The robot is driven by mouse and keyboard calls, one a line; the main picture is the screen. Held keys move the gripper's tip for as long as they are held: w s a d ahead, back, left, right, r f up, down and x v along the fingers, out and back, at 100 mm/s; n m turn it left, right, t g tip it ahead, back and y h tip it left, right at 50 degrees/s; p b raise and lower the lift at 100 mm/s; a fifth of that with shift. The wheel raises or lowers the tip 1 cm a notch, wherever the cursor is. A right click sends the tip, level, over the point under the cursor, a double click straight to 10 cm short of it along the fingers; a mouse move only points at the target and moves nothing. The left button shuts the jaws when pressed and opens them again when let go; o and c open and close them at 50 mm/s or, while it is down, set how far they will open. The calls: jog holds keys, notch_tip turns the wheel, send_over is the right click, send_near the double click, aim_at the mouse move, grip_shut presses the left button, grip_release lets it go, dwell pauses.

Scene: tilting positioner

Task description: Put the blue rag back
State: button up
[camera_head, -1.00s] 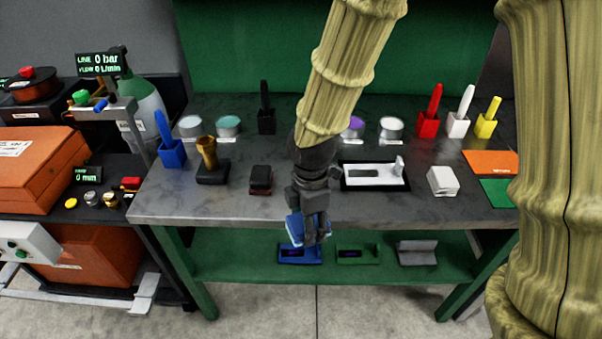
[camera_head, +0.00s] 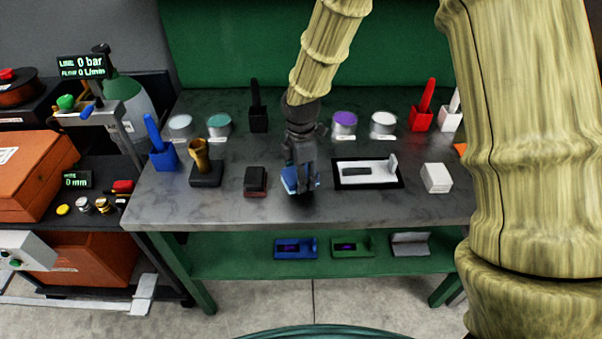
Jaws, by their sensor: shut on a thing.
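The blue rag (camera_head: 289,181) is in my gripper (camera_head: 300,188), partly hidden behind the dark fingers. My gripper is shut on it and points down over the front part of the grey bench top (camera_head: 370,211). The rag is low, at or just above the surface; I cannot tell whether it touches. It lies between a dark block with a red-brown part (camera_head: 255,182) on the left and a black-framed white tray (camera_head: 368,184) on the right.
A white block (camera_head: 436,178) stands right of the tray. A brass-topped stand (camera_head: 201,160) and a blue holder (camera_head: 163,156) are to the left. Several tins, including a purple one (camera_head: 344,122), stand behind. The lower green shelf (camera_head: 220,262) bears blue, green and grey holders.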

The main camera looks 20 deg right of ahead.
jog(key=shift+w+d+f, duration=0.1)
jog(key=shift+w+d, duration=0.1)
jog(key=shift+w, duration=0.4)
jog(key=shift+w+d+f, duration=0.1)
jog(key=shift+w+d, duration=0.1)
jog(key=shift+w, duration=0.4)
jog(key=shift+f+p, duration=0.9)
jog(key=shift+f, duration=0.8)
jog(key=shift+f, duration=0.1)
jog(key=o, duration=1.1)
jog(key=shift+r+b, duration=1.6)
jog(key=shift+r, duration=4.5)
